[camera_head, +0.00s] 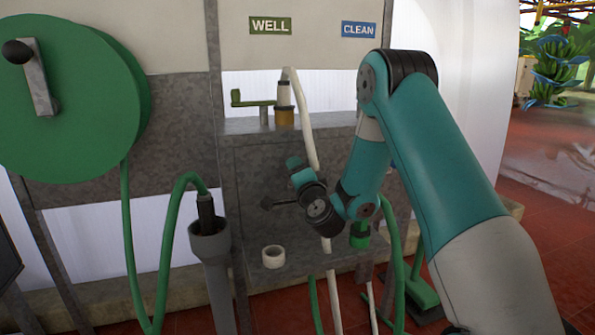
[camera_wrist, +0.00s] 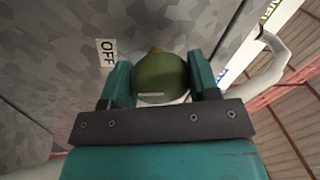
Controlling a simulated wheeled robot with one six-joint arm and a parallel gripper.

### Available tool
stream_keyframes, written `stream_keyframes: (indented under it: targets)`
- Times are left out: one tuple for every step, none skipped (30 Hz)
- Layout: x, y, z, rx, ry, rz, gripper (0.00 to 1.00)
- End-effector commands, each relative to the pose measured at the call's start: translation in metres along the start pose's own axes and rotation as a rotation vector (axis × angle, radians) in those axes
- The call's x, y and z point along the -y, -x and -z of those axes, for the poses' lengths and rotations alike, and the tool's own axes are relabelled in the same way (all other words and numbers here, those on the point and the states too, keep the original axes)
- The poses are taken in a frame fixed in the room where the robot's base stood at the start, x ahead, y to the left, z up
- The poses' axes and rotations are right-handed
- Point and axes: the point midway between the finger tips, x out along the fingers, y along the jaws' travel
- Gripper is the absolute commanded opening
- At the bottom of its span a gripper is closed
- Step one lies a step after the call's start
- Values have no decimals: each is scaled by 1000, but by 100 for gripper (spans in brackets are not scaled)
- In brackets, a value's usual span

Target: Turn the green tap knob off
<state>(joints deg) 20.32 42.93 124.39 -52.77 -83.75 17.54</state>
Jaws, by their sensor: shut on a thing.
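The green tap knob (camera_wrist: 162,72) is round and olive green, with a pale mark on its near side. In the wrist view it sits between the two teal fingers of my gripper (camera_wrist: 160,78), which are shut on it from left and right. A white label reading OFF (camera_wrist: 106,52) is on the grey panel just left of the knob. In the head view my gripper (camera_head: 299,172) is at the grey panel below the shelf. I cannot make out the knob there, as my wrist covers that spot.
A green lever (camera_head: 254,99) and a brass fitting with a white pipe stand on the shelf above. Signs reading WELL (camera_head: 270,25) and CLEAN (camera_head: 359,29) hang higher. A white ring (camera_head: 273,256) sits on the lower ledge. A green hose reel (camera_head: 75,95) is at left.

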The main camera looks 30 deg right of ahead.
Motion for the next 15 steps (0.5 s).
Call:
stream_keyframes:
  targets:
    - [2,0,0,-2,-16,1,32]
    - [1,0,0,-3,-25,0,32]
    - [1,0,0,-5,-35,0,32]
    - [2,0,0,-6,-41,0,32]
    - [2,0,0,-7,-46,0,32]
    - [2,0,0,-8,-52,0,32]
    - [1,0,0,-9,-56,0,32]
    - [1,0,0,-9,-59,0,32]
    - [1,0,0,-10,-62,0,32]
    - [1,0,0,-10,-64,0,32]
    - [1,0,0,-10,-65,0,32]
    - [1,0,0,-11,-66,0,32]
    - [1,0,0,-11,-66,0,32]
    - [1,0,0,-11,-66,0,32]
    - [1,0,0,-11,-67,0,32]
